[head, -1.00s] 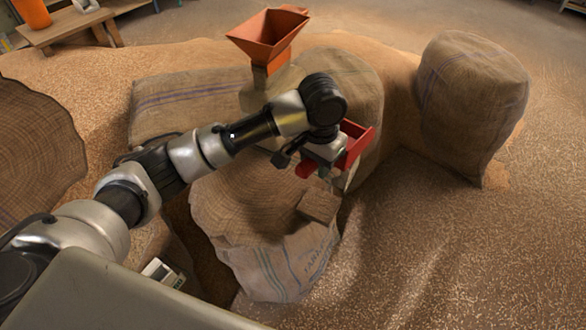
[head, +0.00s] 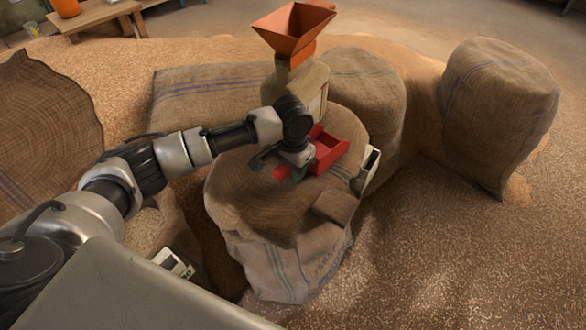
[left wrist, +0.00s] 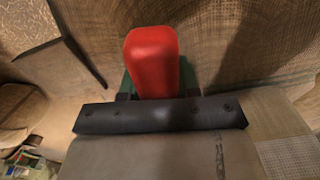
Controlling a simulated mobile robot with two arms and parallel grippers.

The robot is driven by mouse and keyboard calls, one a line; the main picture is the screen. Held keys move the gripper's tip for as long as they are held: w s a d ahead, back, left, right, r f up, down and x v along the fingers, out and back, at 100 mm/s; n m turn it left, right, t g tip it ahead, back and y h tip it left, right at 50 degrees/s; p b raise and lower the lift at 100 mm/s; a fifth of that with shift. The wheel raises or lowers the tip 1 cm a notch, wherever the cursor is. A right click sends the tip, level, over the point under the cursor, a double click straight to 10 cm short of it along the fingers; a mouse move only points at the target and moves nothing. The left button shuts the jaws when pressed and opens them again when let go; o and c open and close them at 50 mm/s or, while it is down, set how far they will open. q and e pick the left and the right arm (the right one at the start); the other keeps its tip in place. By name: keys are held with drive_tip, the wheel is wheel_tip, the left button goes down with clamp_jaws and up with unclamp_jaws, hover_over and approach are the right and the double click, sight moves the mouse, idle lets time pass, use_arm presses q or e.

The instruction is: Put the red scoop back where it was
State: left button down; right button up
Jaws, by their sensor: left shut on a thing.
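The red scoop (head: 327,149) is over the top of the front burlap sack (head: 235,196) in the head view. My left gripper (head: 290,172) is shut on its handle. The red handle end also shows in the left wrist view (left wrist: 153,62), sticking out beyond the dark gripper bar. The scoop's open tray faces up and to the right. I cannot tell whether the scoop touches the sack. My right gripper is not in view.
An orange hopper (head: 292,30) stands behind the scoop. A white device (head: 369,165) is at the sack's right edge, and a small burlap patch (head: 334,206) lies in front. More sacks (head: 497,100) stand right. Loose grain covers the floor.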

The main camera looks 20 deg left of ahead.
use_arm(q)
drive_tip(key=shift+r, duration=0.1)
drive_tip(key=c, duration=0.8)
unclamp_jaws()
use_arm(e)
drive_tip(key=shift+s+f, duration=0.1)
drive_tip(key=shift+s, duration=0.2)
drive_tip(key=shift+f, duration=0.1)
use_arm(q)
drive_tip(key=shift+r, duration=0.7)
wheel_tip(320, 180, up, 11)
drive_tip(key=shift+s+f+p, duration=0.1)
drive_tip(key=shift+f+p, duration=0.1)
drive_tip(key=shift+p, duration=0.85)
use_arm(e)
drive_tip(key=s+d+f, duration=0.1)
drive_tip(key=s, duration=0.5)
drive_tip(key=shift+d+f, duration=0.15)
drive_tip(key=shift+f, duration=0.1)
